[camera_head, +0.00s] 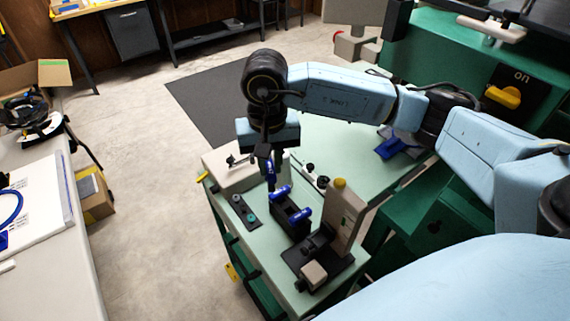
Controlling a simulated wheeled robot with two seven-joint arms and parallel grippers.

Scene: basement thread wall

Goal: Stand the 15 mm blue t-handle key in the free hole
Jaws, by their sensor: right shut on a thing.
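My right gripper (267,158) points down over the green-topped cart (345,150), with its arm coming in from the right. It is shut on a blue t-handle key (269,172), whose handle shows dark blue below the hand. Its lower end is hard to make out. A black block (291,222) stands just below and to the right of the held key. Two other blue handles show at the block, one at its back (281,191) and one at its right (302,212). The free hole and the size marks are too small to see. My left gripper is out of view.
A dark strip with teal pieces (243,210) lies left of the block. A pale box (228,168) stands behind it. A tall beige post with a yellow cap (345,215) rises at the right, by a black fixture (315,255). The cart top behind is mostly clear.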

